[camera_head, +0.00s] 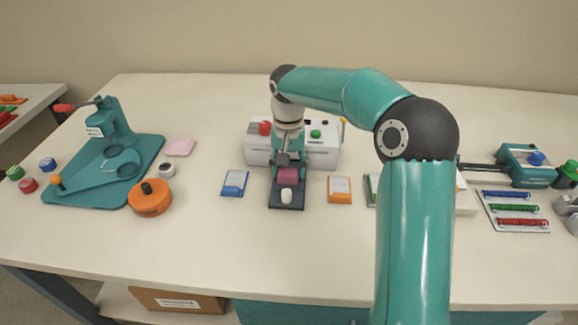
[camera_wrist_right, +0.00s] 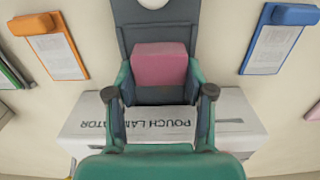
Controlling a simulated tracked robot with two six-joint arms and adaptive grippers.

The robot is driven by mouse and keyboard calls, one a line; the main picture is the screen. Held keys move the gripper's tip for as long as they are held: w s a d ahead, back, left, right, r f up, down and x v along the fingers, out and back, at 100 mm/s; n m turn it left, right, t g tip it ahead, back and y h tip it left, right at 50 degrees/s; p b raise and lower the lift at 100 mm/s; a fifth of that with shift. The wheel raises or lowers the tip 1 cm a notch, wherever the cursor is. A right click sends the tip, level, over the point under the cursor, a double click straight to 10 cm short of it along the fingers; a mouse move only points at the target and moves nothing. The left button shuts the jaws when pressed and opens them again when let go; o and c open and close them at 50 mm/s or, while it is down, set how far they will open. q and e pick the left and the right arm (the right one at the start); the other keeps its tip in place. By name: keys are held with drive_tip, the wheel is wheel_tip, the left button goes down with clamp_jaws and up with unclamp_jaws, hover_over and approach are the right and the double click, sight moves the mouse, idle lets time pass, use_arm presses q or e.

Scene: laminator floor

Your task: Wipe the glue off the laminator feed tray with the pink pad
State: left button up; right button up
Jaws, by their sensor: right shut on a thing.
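The white laminator (camera_head: 258,152) stands at the back middle, and its upside-down lettering shows in the right wrist view (camera_wrist_right: 85,125). Its dark grey feed tray (camera_head: 275,202) reaches forward on the table, and the tray also shows in the wrist view (camera_wrist_right: 130,12). My right gripper (camera_head: 289,164) points down over the tray, shut on the pink pad (camera_head: 289,174), a block between its fingers in the wrist view (camera_wrist_right: 160,66). The pad is at the tray surface; contact is unclear. A whitish rounded lump (camera_head: 286,195) lies on the tray in front of the pad. My left gripper is out of view.
A blue clipboard-like holder (camera_head: 235,184) and an orange one (camera_head: 340,190) flank the tray. Left are a teal press (camera_head: 110,135), an orange round tin (camera_head: 150,198) and a pale pink square (camera_head: 180,147). Right is a rack of coloured coils (camera_head: 515,208). The front table is clear.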

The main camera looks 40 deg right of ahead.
sight(288, 173)
drive_tip(key=shift+w+d+r+p, duration=0.1)
drive_tip(key=shift+w+d+p, duration=0.35)
drive_tip(key=shift+w+d, duration=0.2)
drive_tip(key=shift+a+f, duration=0.1)
drive_tip(key=shift+f, duration=0.1)
drive_tip(key=shift+s+a+b, duration=0.4)
drive_tip(key=shift+s+a, duration=0.5)
drive_tip(key=shift+s, duration=0.15)
drive_tip(key=shift+s+a+r, duration=0.1)
drive_tip(key=shift+a+r, duration=0.1)
drive_tip(key=shift+r, duration=0.1)
wheel_tip(288, 173, up, 2)
drive_tip(key=shift+r+p, duration=0.25)
drive_tip(key=shift+p, duration=0.8)
use_arm(q)
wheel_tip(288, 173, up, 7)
drive_tip(key=p, duration=0.4)
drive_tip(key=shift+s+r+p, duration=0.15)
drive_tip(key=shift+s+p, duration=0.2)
use_arm(e)
wheel_tip(288, 173, up, 5)
drive_tip(key=shift+d+r, duration=0.1)
drive_tip(key=shift+r, duration=0.05)
